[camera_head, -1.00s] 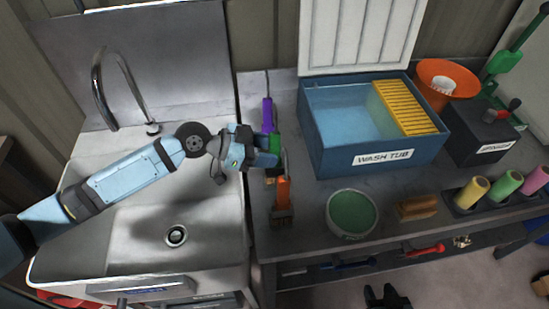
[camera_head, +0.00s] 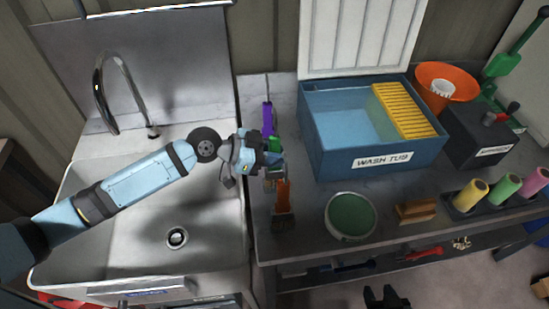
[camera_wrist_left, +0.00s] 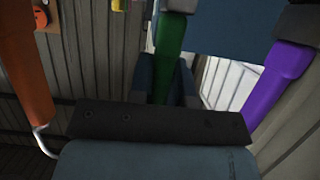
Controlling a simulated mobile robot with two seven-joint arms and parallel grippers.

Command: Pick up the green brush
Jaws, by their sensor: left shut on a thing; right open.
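The green brush (camera_head: 275,143) is at the left end of the bench, between a purple-handled brush (camera_head: 268,118) and an orange-handled brush (camera_head: 283,195). My left gripper (camera_head: 271,158) is shut on the green brush and partly covers it. In the left wrist view the green handle (camera_wrist_left: 171,38) runs between the fingers, with the orange handle (camera_wrist_left: 25,70) at left and the purple handle (camera_wrist_left: 275,80) at right. Whether the brush is clear of its support cannot be told. My right gripper (camera_head: 386,298) is open and empty at the bottom edge.
The blue wash tub (camera_head: 370,130) stands just right of the brushes. A green-filled bowl (camera_head: 351,216) and a brown brush block (camera_head: 416,212) sit at the front of the bench. The steel sink (camera_head: 130,245) lies under my left arm.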

